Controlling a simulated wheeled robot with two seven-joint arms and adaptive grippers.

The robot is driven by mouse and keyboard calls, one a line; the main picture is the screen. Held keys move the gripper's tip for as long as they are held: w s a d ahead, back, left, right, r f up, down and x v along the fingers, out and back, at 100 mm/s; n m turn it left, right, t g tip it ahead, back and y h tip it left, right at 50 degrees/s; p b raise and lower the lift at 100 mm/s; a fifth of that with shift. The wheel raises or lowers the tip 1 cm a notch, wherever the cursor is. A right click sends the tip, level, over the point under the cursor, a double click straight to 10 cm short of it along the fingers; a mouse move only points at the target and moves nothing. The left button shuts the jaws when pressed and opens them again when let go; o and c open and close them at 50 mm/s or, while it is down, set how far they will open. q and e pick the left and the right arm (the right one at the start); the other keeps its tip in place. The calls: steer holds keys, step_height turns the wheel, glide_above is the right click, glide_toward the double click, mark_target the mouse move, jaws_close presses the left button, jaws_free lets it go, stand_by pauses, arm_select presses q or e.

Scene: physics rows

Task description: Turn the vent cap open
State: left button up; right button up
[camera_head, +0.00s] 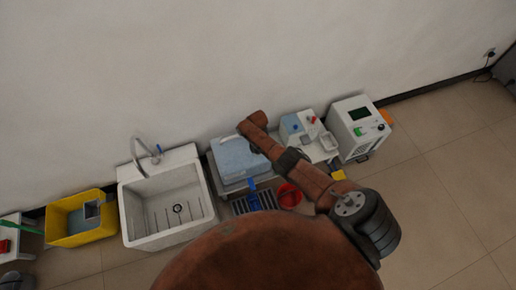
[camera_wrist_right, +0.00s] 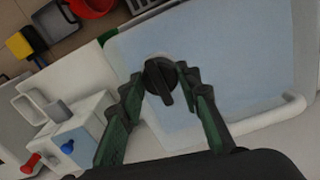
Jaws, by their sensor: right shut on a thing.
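The vent cap (camera_wrist_right: 160,84) is a round black knob with a raised bar across it. It sits on the pale blue lid (camera_wrist_right: 225,60) of a white box in the right wrist view. My right gripper (camera_wrist_right: 163,74) has its dark green fingers shut on the cap, one on each side. The bar points down the picture, slightly to the right. In the head view the blue-lidded box (camera_head: 237,160) stands by the wall with my right arm reaching over its right side; the cap and fingers cannot be made out there. My left gripper is not in view.
A white sink (camera_head: 135,215) stands left of the box, with a yellow tub (camera_head: 65,236) further left. Two white devices (camera_head: 300,130) (camera_head: 347,117) stand to the right. A red bucket (camera_head: 288,196) and a dark blue crate (camera_head: 264,199) sit in front. Floor at the right is clear.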

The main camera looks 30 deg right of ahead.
steer(key=shift+w, duration=0.1)
stand_by(0.4)
steer(key=o, duration=1.2)
steer(key=shift+c, duration=0.2)
steer(key=shift+r, duration=0.1)
step_height(320, 180, up, 12)
steer(key=shift+d, duration=0.1)
